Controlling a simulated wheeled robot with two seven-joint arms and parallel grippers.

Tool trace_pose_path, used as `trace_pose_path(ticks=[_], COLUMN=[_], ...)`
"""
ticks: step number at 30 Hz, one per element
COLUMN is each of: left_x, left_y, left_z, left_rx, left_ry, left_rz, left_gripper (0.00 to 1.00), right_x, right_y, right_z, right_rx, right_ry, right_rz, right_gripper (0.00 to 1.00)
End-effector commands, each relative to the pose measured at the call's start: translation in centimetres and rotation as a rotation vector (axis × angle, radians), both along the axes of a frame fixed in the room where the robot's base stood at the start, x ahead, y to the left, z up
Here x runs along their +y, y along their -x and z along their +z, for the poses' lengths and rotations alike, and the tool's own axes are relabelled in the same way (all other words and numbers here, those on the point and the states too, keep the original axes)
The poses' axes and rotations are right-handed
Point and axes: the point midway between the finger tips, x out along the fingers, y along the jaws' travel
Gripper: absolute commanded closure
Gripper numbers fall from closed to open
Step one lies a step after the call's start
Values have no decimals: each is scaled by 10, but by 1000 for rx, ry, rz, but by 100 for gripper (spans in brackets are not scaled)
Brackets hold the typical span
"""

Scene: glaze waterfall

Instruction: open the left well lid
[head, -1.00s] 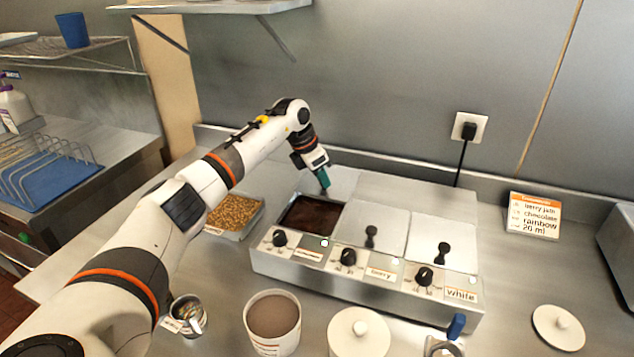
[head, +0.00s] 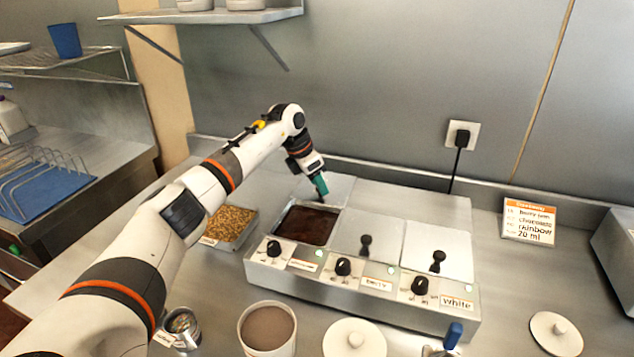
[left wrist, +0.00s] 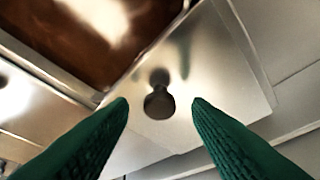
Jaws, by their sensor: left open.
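The left well (head: 306,224) is uncovered and holds dark brown glossy stuff. Its metal lid (head: 341,187) lies behind the well, partly hidden by my left gripper (head: 321,186). In the left wrist view, the lid (left wrist: 215,60) has a black knob (left wrist: 160,101). The green fingers of my left gripper (left wrist: 160,103) are open, one on each side of the knob, with a gap on both sides. The middle lid (head: 366,236) and the right lid (head: 437,251) are on their wells. My right gripper is not in view.
The warmer's front (head: 330,287) carries dials and labels, including "berry" and "white". A tray of chopped nuts (head: 229,225) stands to its left. A brown-filled tub (head: 267,327), a white round lid (head: 354,340) and a metal cup (head: 183,325) stand in front. A sign (head: 529,221) stands right.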

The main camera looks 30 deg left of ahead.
Motion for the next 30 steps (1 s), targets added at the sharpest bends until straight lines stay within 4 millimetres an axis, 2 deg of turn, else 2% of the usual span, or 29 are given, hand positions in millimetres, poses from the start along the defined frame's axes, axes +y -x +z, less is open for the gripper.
trace_pose_path(ticks=[5, 12, 16, 21, 30], left_x=[7, 17, 21, 23, 24], left_y=[9, 26, 32, 37, 38], left_z=[26, 74, 93, 105, 107], left_rx=[-5, -4, -3, 0, 0], left_ry=[-2, -2, -1, 0, -1], left_rz=[1, 2, 1, 1, 0], left_gripper=[55, 55, 55, 55, 55], right_x=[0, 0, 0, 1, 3], right_y=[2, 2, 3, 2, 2], right_z=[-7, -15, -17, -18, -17], right_rx=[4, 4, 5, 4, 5], right_ry=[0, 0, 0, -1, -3], right_rz=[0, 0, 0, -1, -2], right_gripper=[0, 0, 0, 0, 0])
